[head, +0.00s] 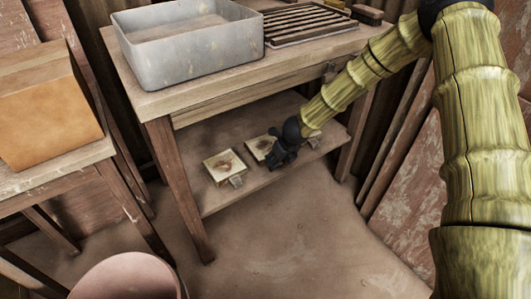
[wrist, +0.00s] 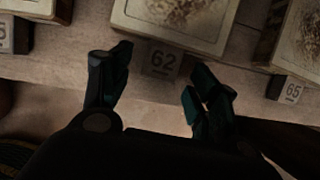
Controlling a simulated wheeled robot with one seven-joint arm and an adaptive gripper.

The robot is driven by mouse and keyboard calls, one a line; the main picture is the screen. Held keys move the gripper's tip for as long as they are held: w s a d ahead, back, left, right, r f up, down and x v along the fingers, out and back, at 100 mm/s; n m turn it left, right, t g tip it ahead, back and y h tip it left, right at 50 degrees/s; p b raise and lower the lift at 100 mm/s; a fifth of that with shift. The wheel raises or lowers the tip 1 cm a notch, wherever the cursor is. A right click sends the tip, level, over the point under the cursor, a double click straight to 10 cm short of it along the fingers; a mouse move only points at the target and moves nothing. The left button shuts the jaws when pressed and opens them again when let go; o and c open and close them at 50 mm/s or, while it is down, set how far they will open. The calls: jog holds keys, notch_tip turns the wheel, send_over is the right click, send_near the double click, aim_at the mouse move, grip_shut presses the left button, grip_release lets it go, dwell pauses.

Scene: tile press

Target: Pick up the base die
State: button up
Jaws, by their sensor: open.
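Square, pale dies with dark, rough recesses in their tops sit on the table's lower shelf. In the head view one die (head: 212,163) is at the left, and another (head: 254,146) is partly behind my gripper (head: 283,155). In the wrist view a die (wrist: 130,14) with a tag reading 62 (wrist: 162,60) lies just beyond my gripper (wrist: 158,80). The fingers are spread, empty, and short of its near edge. A die (wrist: 298,40) with tag 65 (wrist: 289,90) is at the right, and another (wrist: 30,7) is cut off at the left. I cannot tell which is the base die.
The shelf (head: 228,201) has bare room along its front edge. Above it, the worktable (head: 148,102) holds a grey metal tub (head: 190,62) and a slatted rack (head: 310,22). Table legs stand at both sides. An orange-brown block (head: 45,115) is on the left bench; a pink round vessel (head: 125,278) is in front.

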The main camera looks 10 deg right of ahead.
jog(key=shift+w+f, duration=0.15)
jog(key=shift+f, duration=0.3)
grip_shut()
jog(key=shift+r, duration=0.1)
jog(key=shift+r, duration=0.15)
jog(key=shift+r+p, duration=0.5)
jog(key=shift+r, duration=0.05)
notch_tip(320, 180, up, 3)
jog(key=shift+f+p, duration=0.1)
jog(key=shift+p, duration=0.75)
jog(key=s+d+p, duration=0.1)
jog(key=s, duration=1.5)
jog(key=shift+d+r+p, duration=0.15)
jog(key=shift+r+p, duration=0.15)
jog(key=shift+r, duration=0.1)
